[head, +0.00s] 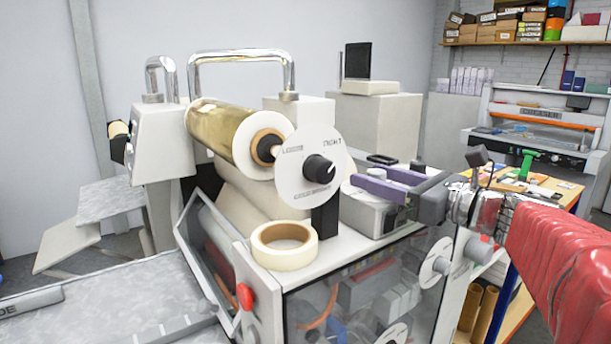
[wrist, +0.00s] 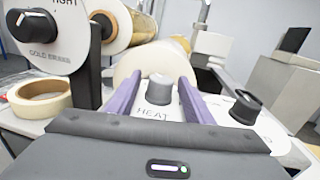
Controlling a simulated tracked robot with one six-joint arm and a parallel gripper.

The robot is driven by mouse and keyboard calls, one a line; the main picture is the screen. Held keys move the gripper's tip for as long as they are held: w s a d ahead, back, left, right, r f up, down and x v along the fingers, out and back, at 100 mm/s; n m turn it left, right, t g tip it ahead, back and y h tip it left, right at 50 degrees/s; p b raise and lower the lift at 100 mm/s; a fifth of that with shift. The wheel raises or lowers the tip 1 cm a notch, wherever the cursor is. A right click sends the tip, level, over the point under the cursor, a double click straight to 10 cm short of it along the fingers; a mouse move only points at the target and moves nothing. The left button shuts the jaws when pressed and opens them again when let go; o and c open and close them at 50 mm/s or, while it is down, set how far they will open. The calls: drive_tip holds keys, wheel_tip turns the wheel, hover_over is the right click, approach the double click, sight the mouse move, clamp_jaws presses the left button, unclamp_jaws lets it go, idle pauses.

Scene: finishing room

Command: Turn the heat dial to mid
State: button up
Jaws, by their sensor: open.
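The heat dial (wrist: 160,90) is a grey knob on a white face marked HEAT, seen in the wrist view. My gripper (wrist: 158,83) has two purple fingers, open, one on each side of the knob, with gaps visible. In the head view, my gripper (head: 364,184) reaches in from the right over the round grey-white housing (head: 366,216) on the machine top. The heat dial itself is hidden there. I cannot tell which setting the knob points to.
A black knob (wrist: 245,107) stands right of the fingers in the wrist view. A white LOOSE/TIGHT disc with a black knob (head: 318,168) fronts a gold foil roll (head: 222,130). A tape roll (head: 284,244) lies near the machine's front edge.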

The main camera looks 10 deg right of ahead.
drive_tip(key=shift+c, duration=0.6)
drive_tip(key=c, duration=0.9)
drive_tip(key=shift+a+m+t+h, duration=0.1)
drive_tip(key=shift+m+t+h, duration=0.25)
drive_tip(key=shift+h, duration=0.25)
drive_tip(key=shift+a+m+t+h, duration=0.1)
drive_tip(key=shift+m+t+h, duration=0.45)
drive_tip(key=shift+m+h, duration=0.95)
drive_tip(key=shift+m+t+h, duration=0.3)
drive_tip(key=shift+m+h, duration=0.55)
drive_tip(key=shift+h, duration=1.05)
drive_tip(key=shift+m+h, duration=0.5)
drive_tip(key=shift+h, duration=0.3)
